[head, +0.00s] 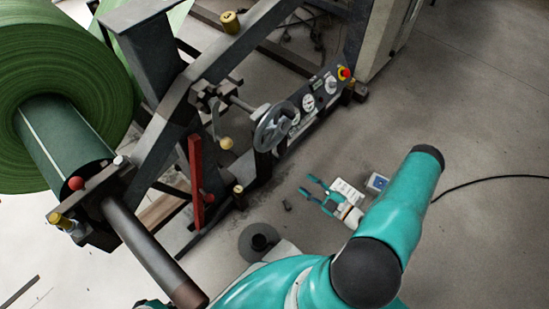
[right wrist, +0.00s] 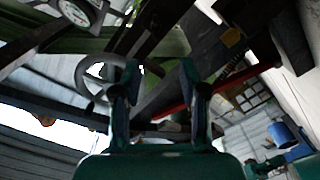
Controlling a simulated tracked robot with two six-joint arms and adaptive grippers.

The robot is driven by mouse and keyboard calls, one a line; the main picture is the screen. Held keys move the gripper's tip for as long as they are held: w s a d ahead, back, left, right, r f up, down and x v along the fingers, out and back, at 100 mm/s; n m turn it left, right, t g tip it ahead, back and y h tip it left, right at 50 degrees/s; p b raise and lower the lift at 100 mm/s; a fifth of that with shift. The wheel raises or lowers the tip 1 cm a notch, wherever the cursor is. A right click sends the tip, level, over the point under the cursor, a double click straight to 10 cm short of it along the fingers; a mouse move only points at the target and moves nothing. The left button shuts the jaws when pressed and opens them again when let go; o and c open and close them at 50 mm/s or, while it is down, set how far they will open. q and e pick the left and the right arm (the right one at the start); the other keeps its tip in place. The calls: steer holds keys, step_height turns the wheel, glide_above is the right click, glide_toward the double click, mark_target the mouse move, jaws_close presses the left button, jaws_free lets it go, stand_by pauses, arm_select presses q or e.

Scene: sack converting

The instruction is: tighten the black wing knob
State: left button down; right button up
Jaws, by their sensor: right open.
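My right gripper (head: 307,185) has its teal fingers apart and pointing left in the head view, with floor behind them. In the right wrist view the fingers of my right gripper (right wrist: 159,70) stand wide apart with nothing between them. The handwheel shows beyond the left finger there. I cannot make out the black wing knob for certain in either view. A small dark piece (head: 287,205) shows just left of the fingers in the head view, too small to tell what it is. I cannot make out my left gripper.
A grey handwheel (head: 273,127) and a gauge panel with a red-yellow stop button (head: 344,73) are on the machine frame. A big green roll (head: 60,75) is at the left. A red bar (head: 196,180) stands below the frame. Bare floor (head: 470,110) is at right, crossed by a black cable (head: 490,181).

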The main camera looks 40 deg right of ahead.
steer(key=w+b, duration=0.1)
steer(key=w, duration=0.4)
steer(key=w+b, duration=0.2)
steer(key=w, duration=0.3)
steer(key=w+a+b, duration=0.1)
steer(key=w, duration=0.4)
steer(key=shift+w+a+r+b, duration=0.1)
steer(key=shift+w+r+b, duration=0.05)
steer(key=shift+w+b, duration=0.25)
jaws_close()
